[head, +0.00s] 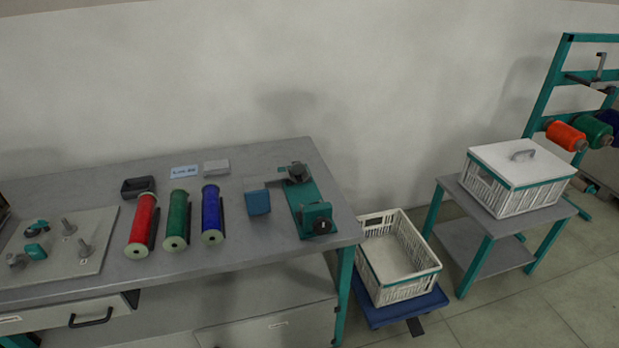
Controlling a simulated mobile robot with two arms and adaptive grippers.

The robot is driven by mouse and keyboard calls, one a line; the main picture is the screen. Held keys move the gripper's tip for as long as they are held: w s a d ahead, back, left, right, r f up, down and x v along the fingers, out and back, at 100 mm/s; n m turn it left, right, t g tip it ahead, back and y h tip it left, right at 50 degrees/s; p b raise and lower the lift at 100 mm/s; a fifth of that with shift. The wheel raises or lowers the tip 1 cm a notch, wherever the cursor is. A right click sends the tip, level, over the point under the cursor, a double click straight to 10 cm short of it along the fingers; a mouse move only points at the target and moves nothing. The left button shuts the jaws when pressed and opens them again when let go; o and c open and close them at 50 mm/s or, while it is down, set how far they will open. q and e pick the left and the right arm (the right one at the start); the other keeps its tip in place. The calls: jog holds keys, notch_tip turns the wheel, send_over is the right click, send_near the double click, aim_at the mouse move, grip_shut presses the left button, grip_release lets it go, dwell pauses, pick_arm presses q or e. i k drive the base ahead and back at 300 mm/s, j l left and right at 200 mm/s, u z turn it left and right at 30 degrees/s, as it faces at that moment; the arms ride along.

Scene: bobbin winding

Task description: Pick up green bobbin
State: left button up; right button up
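The green bobbin (178,220) lies on the grey workbench, its long axis pointing from the front edge towards the wall. It has pale end flanges. A red bobbin (142,225) lies to its left and a blue bobbin (212,214) to its right, each with a small gap. Neither of my grippers shows in the head view.
A winding device (312,208) and a blue block (258,202) stand on the bench's right side. A plate with pegs (95,262) lies at left. Spool rack (546,90) at right.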

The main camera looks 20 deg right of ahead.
aim_at(174, 242)
jog(key=i+l, duration=0.3)
jog(key=i, duration=0.15)
jog(key=i+l, duration=0.35)
jog(key=j, duration=1.7)
jog(key=i+z, duration=0.05)
